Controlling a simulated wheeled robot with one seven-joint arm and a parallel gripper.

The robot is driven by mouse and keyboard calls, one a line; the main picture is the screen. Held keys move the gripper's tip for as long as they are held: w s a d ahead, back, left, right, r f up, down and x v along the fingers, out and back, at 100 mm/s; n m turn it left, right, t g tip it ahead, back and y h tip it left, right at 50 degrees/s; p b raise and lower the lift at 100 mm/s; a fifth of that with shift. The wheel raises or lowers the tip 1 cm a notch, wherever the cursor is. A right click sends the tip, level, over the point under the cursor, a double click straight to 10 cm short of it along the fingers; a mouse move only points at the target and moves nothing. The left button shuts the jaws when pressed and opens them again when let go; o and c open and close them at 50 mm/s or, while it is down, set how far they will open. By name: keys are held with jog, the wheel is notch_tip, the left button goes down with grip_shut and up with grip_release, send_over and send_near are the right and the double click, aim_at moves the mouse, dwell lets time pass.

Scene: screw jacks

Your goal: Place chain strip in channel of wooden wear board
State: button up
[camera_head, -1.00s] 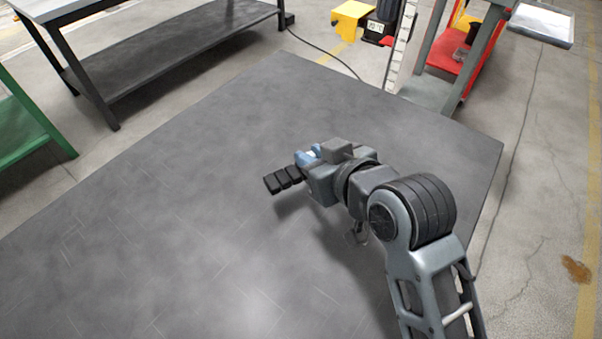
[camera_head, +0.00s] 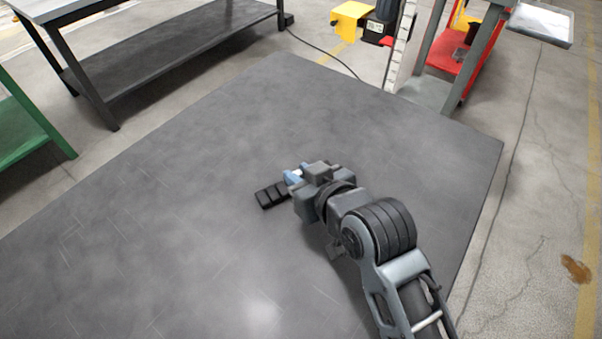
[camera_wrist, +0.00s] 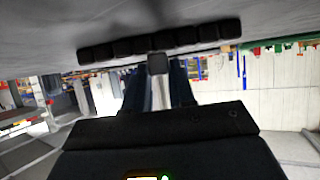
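The chain strip (camera_head: 271,194) is a row of black blocks, held out at the end of my gripper (camera_head: 291,178) in the head view. In the wrist view the chain strip (camera_wrist: 190,37) lies crosswise beyond my gripper (camera_wrist: 158,66), which is shut on its middle. The strip looks roughly straight, with an arm of it out to each side of the fingers. In the head view part of it is hidden behind my gripper. It appears held above the dark mat; the exact height cannot be told. No wooden wear board shows in any view.
A large dark mat (camera_head: 180,230) covers the floor around my arm, and its surface is bare. A dark bench (camera_head: 170,62) stands at the back left, a green frame (camera_head: 30,125) at the left edge. A red shelf (camera_head: 450,58) stands at the back right.

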jog(key=o, duration=0.4)
jog(key=shift+r, duration=0.15)
jog(key=v, duration=1.2)
